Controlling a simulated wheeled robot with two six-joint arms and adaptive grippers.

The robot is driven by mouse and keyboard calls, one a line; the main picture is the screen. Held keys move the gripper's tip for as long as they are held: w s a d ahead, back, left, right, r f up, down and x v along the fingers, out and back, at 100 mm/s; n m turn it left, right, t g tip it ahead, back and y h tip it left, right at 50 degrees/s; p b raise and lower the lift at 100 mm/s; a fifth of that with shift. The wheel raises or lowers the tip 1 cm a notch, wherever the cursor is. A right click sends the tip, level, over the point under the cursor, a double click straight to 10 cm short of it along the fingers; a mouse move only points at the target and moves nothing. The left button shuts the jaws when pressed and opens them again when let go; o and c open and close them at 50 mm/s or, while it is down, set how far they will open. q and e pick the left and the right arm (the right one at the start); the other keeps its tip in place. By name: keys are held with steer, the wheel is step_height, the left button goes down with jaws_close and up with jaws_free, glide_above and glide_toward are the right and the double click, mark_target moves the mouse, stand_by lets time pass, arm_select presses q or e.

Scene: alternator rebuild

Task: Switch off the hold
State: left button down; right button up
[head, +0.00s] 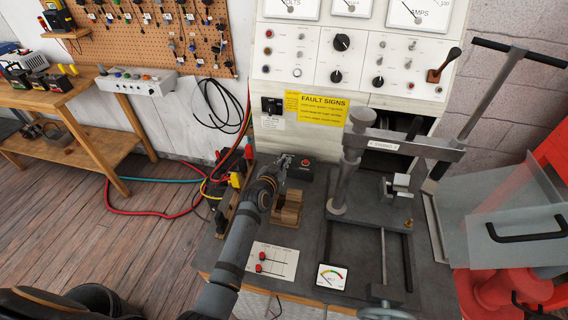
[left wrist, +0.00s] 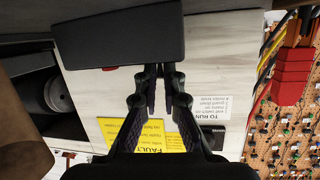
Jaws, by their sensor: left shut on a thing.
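A small dark box (head: 301,172) with a red button (head: 306,162) stands on the bench below the panel, and I take it for the hold switch box. In the left wrist view the dark box (left wrist: 120,38) fills the top, upside down, with a bit of red at its edge. My left gripper (head: 284,163) is at the left end of this box. Its fingers (left wrist: 162,76) are close together there, shut on a small part that they hide, likely the hold switch's lever. The lever's position cannot be seen. My right gripper is not in view.
A wooden block (head: 288,212) stands just in front of the gripper. A press-like fixture (head: 345,170) rises to the right. A yellow fault sign (head: 317,107) is on the panel behind. Red and black clamps with cables (head: 236,180) lie left.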

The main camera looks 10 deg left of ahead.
arm_select(q)
steer(key=c, duration=1.5)
jaws_free()
steer(key=v, duration=1.2)
steer(key=shift+a, duration=0.1)
